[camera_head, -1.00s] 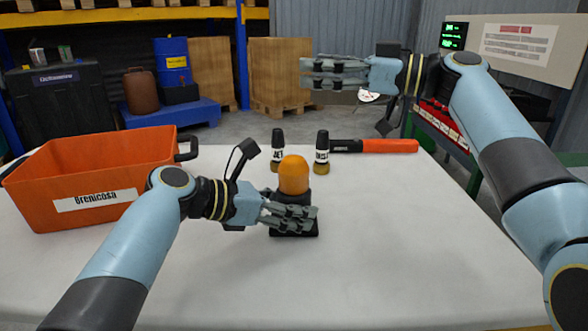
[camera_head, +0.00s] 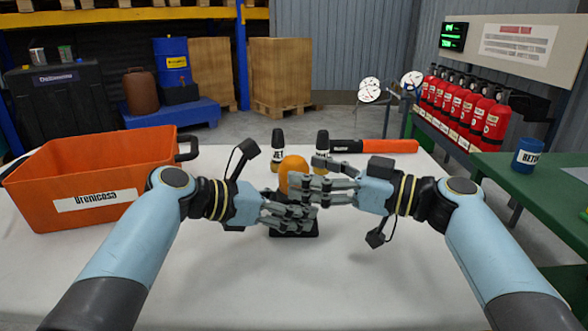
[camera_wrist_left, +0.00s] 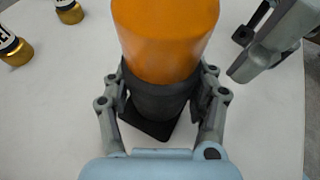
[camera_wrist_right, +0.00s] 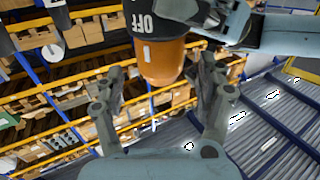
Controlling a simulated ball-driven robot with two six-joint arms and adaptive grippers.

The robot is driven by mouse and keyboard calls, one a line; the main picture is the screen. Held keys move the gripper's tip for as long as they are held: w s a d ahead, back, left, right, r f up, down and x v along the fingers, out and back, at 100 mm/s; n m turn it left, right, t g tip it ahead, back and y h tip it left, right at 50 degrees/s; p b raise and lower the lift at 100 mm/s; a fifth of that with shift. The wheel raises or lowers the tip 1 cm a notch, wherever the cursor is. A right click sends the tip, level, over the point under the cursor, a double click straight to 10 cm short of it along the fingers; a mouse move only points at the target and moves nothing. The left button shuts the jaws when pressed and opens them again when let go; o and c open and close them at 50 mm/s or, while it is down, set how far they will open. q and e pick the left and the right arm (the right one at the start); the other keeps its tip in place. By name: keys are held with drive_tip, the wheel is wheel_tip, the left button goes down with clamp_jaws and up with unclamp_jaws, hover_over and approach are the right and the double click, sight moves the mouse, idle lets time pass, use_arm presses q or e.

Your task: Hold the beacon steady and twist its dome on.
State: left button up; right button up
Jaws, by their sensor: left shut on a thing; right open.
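The beacon stands upright on the white table, with an orange dome (camera_head: 292,163) on top and a black square foot (camera_head: 291,233). My left gripper (camera_head: 303,217) is shut on its black body (camera_wrist_left: 160,102), just below the dome, as the left wrist view shows. My right gripper (camera_head: 308,183) is open at dome height, just above my left gripper, and hides part of the dome in the head view. In the right wrist view the dome (camera_wrist_right: 162,62) lies between its spread fingers. I cannot tell whether they touch it or how tightly the dome is seated.
Two black-and-gold bottles (camera_head: 277,145) stand behind the beacon, with a black-and-orange tool (camera_head: 385,146) lying to their right. An orange crate (camera_head: 100,165) sits at the table's left. The front and right of the table are clear. Red extinguishers (camera_head: 465,105) stand behind right.

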sight(308, 173)
drive_tip(key=shift+x, duration=1.85)
drive_tip(key=c, duration=1.2)
